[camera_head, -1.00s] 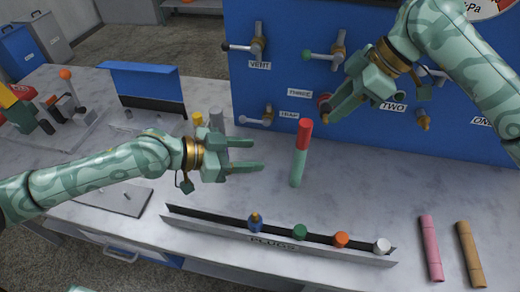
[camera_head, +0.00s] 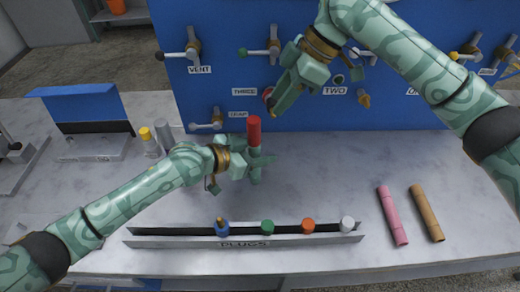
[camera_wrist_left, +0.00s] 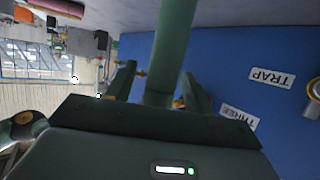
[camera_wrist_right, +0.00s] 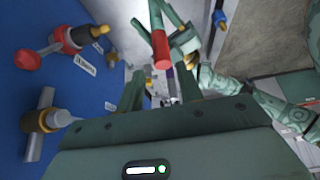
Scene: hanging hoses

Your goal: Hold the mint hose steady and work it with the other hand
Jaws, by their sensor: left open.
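The mint hose (camera_head: 254,130) stands near upright over the bench, with a red upper end and a mint lower part. My left gripper (camera_head: 262,164) is open, with its fingers either side of the mint part below the red end. The left wrist view shows the hose (camera_wrist_left: 173,45) passing between the spread fingers; I cannot tell whether they touch it. My right gripper (camera_head: 277,104) is open and empty, above and right of the red end, in front of the blue panel. In the right wrist view the red end (camera_wrist_right: 160,50) lies beyond its fingertips.
A rack labelled PLUGS (camera_head: 180,241) holds several coloured plugs in front of the hose. A pink hose (camera_head: 392,215) and a tan hose (camera_head: 427,212) lie at the right. The blue panel (camera_head: 400,110) with valves stands behind. Bench between rack and panel is mostly clear.

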